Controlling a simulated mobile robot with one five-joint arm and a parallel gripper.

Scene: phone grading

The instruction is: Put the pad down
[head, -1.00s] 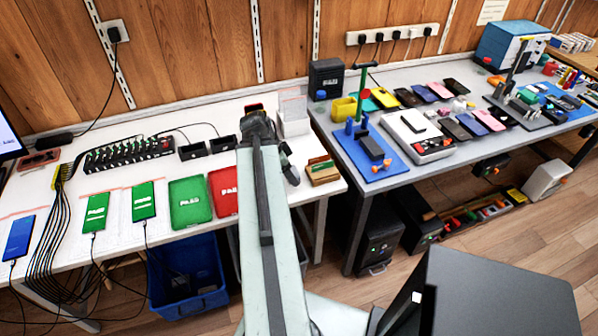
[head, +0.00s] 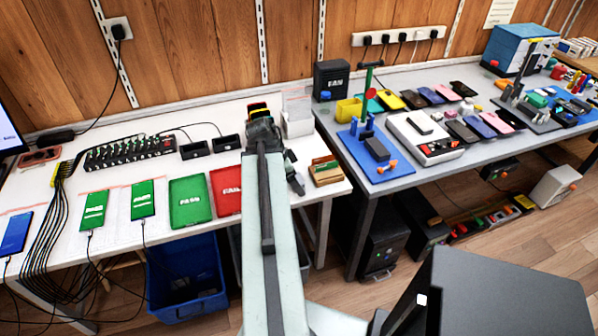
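My arm reaches forward over the white bench (head: 110,245), and its dark end with my gripper (head: 262,130) is near the back of this bench. I see it from behind, and my own arm hides the fingers and anything between them. I cannot make out a pad in or under the gripper. Just beyond it stands a small dark holder with yellow, green and red bits (head: 258,108), partly covered by the arm's end. A green tray (head: 190,202) and a red tray (head: 227,190) lie left of the arm.
Phones with green screens (head: 143,200) and a blue phone (head: 15,233) lie at left. A charging hub (head: 128,152) and black blocks (head: 195,151) sit behind. A grey bench (head: 420,165) holds tools and phones.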

